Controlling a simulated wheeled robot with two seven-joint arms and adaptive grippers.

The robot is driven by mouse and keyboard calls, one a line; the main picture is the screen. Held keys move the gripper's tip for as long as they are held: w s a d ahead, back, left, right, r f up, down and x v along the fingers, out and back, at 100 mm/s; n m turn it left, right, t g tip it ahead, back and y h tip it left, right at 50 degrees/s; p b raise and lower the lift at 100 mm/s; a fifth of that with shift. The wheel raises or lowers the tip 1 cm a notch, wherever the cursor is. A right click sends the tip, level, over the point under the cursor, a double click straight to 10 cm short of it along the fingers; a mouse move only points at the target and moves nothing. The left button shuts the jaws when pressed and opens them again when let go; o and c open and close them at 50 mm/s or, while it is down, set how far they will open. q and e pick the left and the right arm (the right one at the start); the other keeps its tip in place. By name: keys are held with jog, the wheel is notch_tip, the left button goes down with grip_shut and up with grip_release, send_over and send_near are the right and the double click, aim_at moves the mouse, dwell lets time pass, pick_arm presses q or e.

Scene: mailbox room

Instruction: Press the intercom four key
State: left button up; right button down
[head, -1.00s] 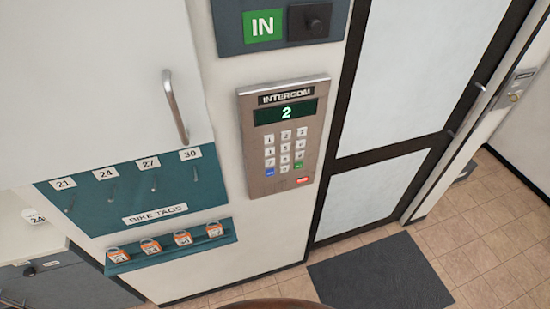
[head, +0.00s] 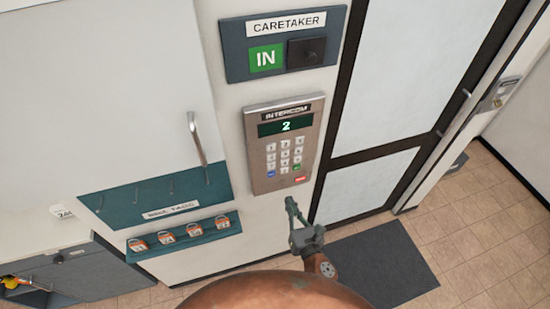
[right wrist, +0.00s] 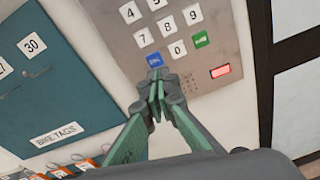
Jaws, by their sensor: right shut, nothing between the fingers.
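The intercom (head: 258,125) is a brown-grey wall panel with a small display reading 2. Its keypad has white number keys, a blue key (right wrist: 154,60), a green key (right wrist: 201,39) and a red button (right wrist: 220,71). The four key (right wrist: 131,11) shows at the top edge of the right wrist view. In the head view, the four key (head: 271,157) sits in the left column. My right gripper (head: 290,203) is shut and empty, below the panel in the head view. In the right wrist view its fingertips (right wrist: 157,82) appear just below the blue key; contact cannot be told. My left gripper is not in view.
A cabinet handle (head: 197,138) sticks out at left. A framed door (head: 385,90) stands at right.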

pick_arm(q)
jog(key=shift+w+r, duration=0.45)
pick_arm(e)
notch_tip(320, 180, up, 7)
jog(key=s+a+n+t, duration=0.1)
jog(key=n, duration=0.1)
jog(key=shift+s+y, duration=0.3)
jog(key=shift+w, duration=0.1)
jog(key=p, duration=0.3)
send_near(272, 158)
jog(key=x, duration=0.6)
jog(key=shift+w+a, duration=0.2)
jog(key=shift+w, duration=0.1)
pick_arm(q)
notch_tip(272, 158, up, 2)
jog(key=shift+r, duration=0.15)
pick_arm(e)
jog(key=shift+w, duration=0.1)
